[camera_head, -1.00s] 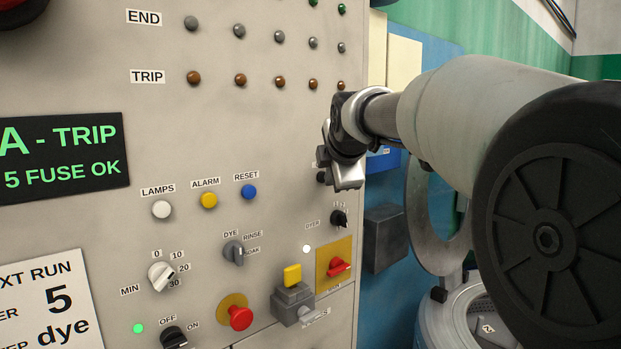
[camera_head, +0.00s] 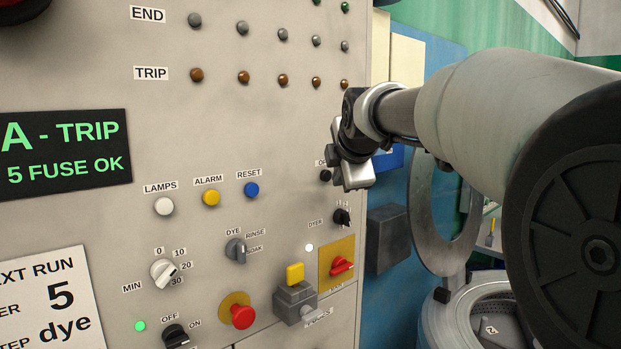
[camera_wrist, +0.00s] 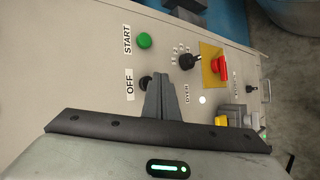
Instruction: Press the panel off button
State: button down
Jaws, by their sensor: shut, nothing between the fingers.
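The off button is a small black knob on the grey panel. In the wrist view, the off button (camera_wrist: 145,83) sits right of the OFF label (camera_wrist: 130,84), just left of my fingertips. In the head view, the off button (camera_head: 325,175) shows at the left edge of my gripper (camera_head: 350,180), which hides most of its label. My gripper (camera_wrist: 161,78) is shut and empty, its fingers together in front of the panel. Whether the fingertips touch the panel or the button I cannot tell.
A green START button (camera_wrist: 145,40) lies beside the off button. A black selector (camera_head: 342,217) and a red switch on a yellow plate (camera_head: 341,266) are below. A grey box (camera_head: 387,240) juts out right of the panel.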

jog(key=s+d+b, duration=0.1)
jog(key=s, duration=0.1)
jog(key=s+d+b, duration=0.1)
jog(key=s+d, duration=0.1)
dwell(0.4)
dwell(0.4)
jog(key=s+f+m+g+p, duration=0.1)
jog(key=s+f+m+g, duration=0.1)
jog(key=s+f+m, duration=0.4)
jog(key=s+f+m+g, duration=0.2)
jog(key=s+f+m, duration=0.5)
jog(key=s, duration=0.8)
jog(key=s+f+m+g+p, duration=0.1)
jog(key=s+f+m+g, duration=0.1)
jog(key=s+f+m, duration=0.4)
jog(key=s+f, duration=0.1)
jog(key=s, duration=0.3)
jog(key=shift+s+a+f+m+p, duration=0.25)
jog(key=shift+s+f+m+p, duration=0.05)
jog(key=shift+s+f+p, duration=0.1)
